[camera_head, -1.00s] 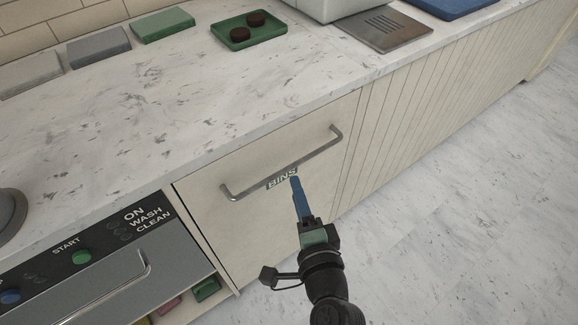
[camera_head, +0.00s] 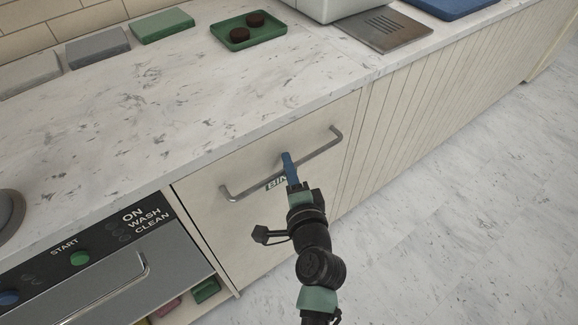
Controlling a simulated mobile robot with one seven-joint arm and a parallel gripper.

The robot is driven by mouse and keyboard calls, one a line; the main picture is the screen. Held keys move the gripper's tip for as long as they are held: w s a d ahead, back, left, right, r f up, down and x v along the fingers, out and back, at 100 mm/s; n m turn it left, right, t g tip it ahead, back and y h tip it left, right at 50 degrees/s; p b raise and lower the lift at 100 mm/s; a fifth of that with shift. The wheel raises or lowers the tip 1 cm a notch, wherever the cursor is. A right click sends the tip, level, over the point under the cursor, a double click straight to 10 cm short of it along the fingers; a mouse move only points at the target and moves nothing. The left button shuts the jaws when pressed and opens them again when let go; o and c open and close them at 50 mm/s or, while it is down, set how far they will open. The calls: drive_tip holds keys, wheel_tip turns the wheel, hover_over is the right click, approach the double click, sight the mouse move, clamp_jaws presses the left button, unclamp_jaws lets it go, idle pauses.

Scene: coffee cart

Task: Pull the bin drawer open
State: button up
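The bin drawer (camera_head: 232,228) is a cream front under the marble counter, flush with the cabinet. My gripper (camera_head: 287,157) has blue fingers and reaches up from below. Its tips overlap the middle of the handle in the picture. I cannot tell whether they touch the bar or whether the fingers are apart, as they appear as one blue shape.
A washer with a START button (camera_head: 79,258) stands left of the drawer. The counter (camera_head: 170,110) holds a green tray (camera_head: 225,42) with two dark pucks, folded cloths and a metal drip plate (camera_head: 384,28). Pale floor (camera_head: 430,220) is clear at the right.

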clamp_jaws()
idle(1.1)
